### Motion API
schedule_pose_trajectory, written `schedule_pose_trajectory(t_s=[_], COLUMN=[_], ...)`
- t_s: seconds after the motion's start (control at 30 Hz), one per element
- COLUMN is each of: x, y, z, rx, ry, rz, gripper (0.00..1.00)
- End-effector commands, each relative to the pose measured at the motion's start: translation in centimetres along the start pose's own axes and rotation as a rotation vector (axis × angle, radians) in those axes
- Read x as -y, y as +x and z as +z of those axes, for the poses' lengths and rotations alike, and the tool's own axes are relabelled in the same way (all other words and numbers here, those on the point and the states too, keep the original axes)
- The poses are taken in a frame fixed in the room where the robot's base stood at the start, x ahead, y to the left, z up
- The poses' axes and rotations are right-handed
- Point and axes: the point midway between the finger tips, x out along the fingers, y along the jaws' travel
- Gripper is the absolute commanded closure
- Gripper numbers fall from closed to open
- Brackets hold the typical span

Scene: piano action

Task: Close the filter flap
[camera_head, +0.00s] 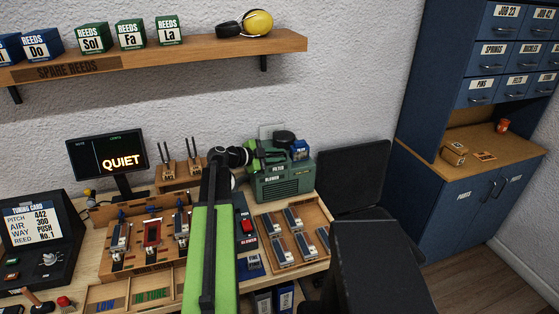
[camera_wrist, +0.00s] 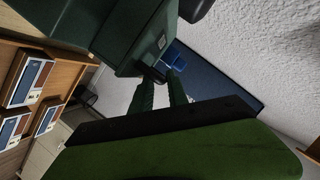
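The green blower (camera_head: 285,183), marked FILTER and BLOWER, stands at the back of the bench. In the wrist view a dark green box-like part (camera_wrist: 125,35), apparently the blower, fills the top, with a small pale label. I cannot clearly make out the filter flap or its angle. My gripper (camera_head: 258,155) is at the upper left of the blower. In the wrist view my gripper's two dark green fingers (camera_wrist: 160,78) are apart, with their tips at the lower edge of the green part. A small dark piece shows near the tips; contact is unclear.
A wooden tray of reed blocks (camera_head: 295,235) lies in front of the blower. A display reading QUIET (camera_head: 107,155) stands left. The spare reeds shelf (camera_head: 150,58) hangs above.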

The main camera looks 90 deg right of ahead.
Motion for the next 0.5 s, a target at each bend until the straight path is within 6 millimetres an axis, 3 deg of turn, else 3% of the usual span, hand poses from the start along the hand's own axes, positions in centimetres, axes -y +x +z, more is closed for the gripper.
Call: schedule_pose_trajectory(t_s=[0.17,0.5], x=[0.2,0.2], y=[-3.8,-13.2], z=[-0.3,-0.5], rx=[0.005,0.004], ry=[-0.002,-0.001], rz=[-0.003,-0.003], gripper=[0.81,0.81])
